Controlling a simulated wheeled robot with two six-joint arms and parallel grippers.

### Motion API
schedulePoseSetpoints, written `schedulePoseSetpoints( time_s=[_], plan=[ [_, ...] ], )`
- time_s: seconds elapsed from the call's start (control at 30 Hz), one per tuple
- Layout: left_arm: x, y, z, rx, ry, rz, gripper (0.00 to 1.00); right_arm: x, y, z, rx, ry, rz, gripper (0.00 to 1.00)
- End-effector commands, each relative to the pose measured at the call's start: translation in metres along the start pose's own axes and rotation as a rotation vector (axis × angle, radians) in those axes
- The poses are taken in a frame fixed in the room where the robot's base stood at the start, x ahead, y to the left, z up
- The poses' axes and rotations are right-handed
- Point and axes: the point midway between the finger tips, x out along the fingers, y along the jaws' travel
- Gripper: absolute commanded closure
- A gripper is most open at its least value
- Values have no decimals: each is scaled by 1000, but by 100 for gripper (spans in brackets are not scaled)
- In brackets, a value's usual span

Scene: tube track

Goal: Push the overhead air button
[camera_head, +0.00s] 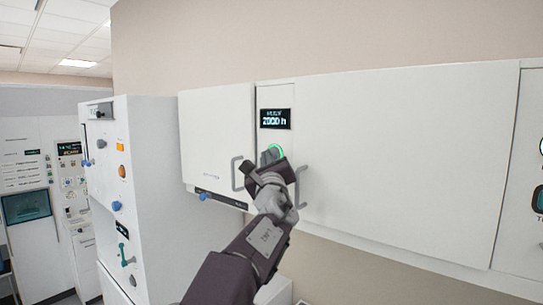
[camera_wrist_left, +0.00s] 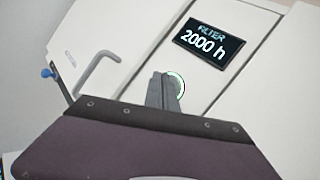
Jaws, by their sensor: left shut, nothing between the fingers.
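The overhead air button is a round button with a lit green ring (camera_head: 281,150), on a narrow panel between two white overhead cabinet doors. Above it a black display (camera_head: 275,118) reads 2000 h. My left gripper (camera_head: 271,155) is shut and empty, with its fingertips in front of the button, covering most of it. In the left wrist view the shut fingers (camera_wrist_left: 160,92) overlap the green ring (camera_wrist_left: 177,85), whose right part shows beside them. I cannot tell whether the fingertips touch the button. My right gripper is not in view.
Grey door handles stand out on both sides of the panel, one left (camera_head: 237,174) and one right (camera_head: 299,187) of my gripper. A white equipment cabinet (camera_head: 160,200) with knobs stands at the left. A blue knob (camera_head: 205,196) sits under the left door.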

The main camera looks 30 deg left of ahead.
Motion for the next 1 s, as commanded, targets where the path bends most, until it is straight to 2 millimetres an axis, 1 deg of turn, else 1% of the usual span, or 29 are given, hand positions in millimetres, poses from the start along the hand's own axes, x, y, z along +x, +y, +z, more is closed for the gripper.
schedulePoseSetpoints(
  time_s=[1.0],
  plan=[
    [8,-7,-6,0,2,-2,100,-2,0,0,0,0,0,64]
  ],
)
